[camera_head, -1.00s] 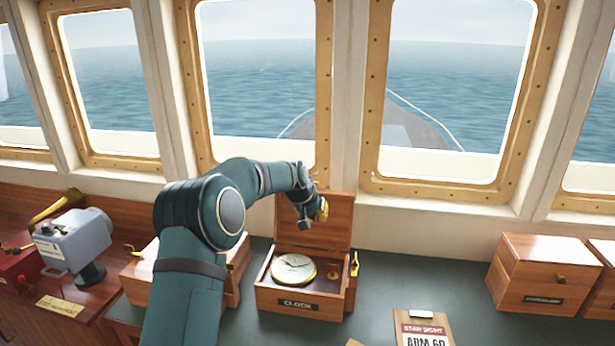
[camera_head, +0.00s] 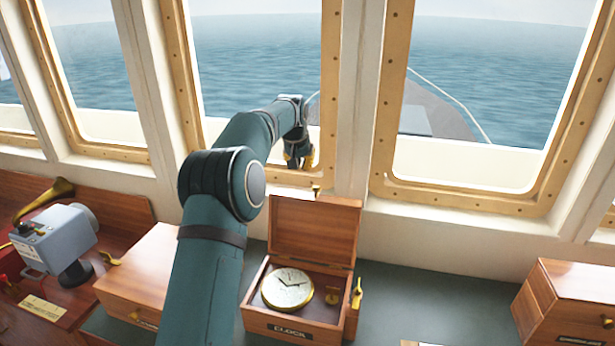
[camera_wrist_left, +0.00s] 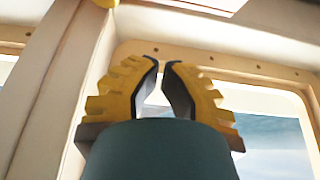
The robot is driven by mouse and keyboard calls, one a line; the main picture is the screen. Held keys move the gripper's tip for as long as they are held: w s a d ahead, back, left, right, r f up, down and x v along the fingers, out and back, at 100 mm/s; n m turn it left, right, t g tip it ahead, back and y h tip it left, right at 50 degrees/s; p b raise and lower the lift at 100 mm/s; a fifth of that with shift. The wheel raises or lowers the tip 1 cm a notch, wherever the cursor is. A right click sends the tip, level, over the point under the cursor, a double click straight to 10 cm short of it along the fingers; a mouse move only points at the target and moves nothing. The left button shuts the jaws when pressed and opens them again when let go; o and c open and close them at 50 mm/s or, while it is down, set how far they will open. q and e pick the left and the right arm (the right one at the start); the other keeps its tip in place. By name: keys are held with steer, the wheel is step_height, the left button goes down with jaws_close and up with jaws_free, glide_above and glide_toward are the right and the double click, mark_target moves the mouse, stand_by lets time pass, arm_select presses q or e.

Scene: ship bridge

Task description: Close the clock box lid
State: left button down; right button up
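The clock box (camera_head: 290,330) is a reddish wooden box with a "CLOCK" label, standing on the dark green counter. Its lid (camera_head: 315,228) stands up at the back, open. A small brass piece (camera_head: 316,188) shows at the lid's top edge. Inside lie a round brass-rimmed clock (camera_head: 287,289) and a small brass part (camera_head: 333,295). My left gripper (camera_head: 303,160) is above the lid in the head view, apart from it, in front of the window frame. In the left wrist view its yellow fingers (camera_wrist_left: 162,63) are nearly together and hold nothing. My right gripper is out of view.
A wooden box (camera_head: 140,275) stands left of the clock box, partly behind my left arm. Another wooden box (camera_head: 570,300) stands at the right. A grey device (camera_head: 58,240) is at the far left.

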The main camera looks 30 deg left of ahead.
arm_select(q)
step_height(320, 180, down, 8)
steer(key=p, duration=0.1)
steer(key=shift+w+r, duration=0.15)
steer(key=shift+w, duration=0.05)
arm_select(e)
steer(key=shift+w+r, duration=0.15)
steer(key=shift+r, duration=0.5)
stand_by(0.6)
